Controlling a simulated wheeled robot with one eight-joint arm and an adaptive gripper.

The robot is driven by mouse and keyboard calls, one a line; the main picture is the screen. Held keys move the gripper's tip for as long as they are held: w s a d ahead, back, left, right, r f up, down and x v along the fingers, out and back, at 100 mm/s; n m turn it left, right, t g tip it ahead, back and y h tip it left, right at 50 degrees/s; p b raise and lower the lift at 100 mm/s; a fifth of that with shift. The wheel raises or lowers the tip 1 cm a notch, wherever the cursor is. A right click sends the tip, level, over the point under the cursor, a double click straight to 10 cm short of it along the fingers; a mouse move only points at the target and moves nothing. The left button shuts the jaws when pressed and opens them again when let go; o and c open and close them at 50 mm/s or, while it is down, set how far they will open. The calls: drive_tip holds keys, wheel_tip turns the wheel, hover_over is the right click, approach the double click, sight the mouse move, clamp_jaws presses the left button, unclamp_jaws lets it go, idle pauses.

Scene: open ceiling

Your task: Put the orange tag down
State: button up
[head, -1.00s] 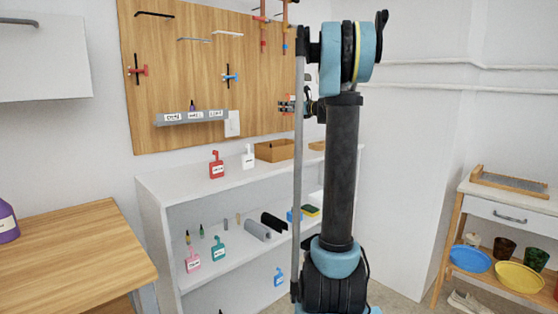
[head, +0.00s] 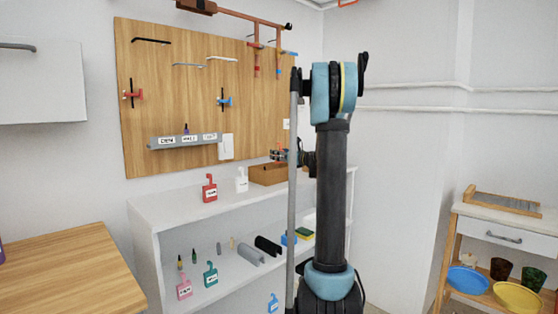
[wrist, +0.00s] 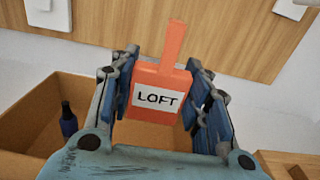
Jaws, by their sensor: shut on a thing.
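The orange tag (wrist: 160,88), with a white label reading LOFT and a narrow upright stem, is held between the blue finger pads of my gripper (wrist: 164,82) in the wrist view. It stands roughly upright, above an open brown box (wrist: 60,90). Whether its lower edge touches anything is hidden by my gripper's body. In the head view my gripper (head: 281,156) is small, just above the brown box (head: 268,174) on the white shelf top, partly behind my arm.
A dark blue bottle (wrist: 68,122) stands in the box's left part. Another brown box (wrist: 290,160) shows at lower right. A red tag (head: 209,188) and a white tag (head: 241,181) stand left on the shelf top, with bare room around them. A wooden pegboard (head: 150,95) rises behind.

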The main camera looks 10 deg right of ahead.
drive_tip(key=shift+f, duration=0.45)
drive_tip(key=shift+f, duration=0.6)
drive_tip(key=o, duration=1.1)
drive_tip(key=shift+c, duration=0.2)
drive_tip(key=shift+r, duration=0.1)
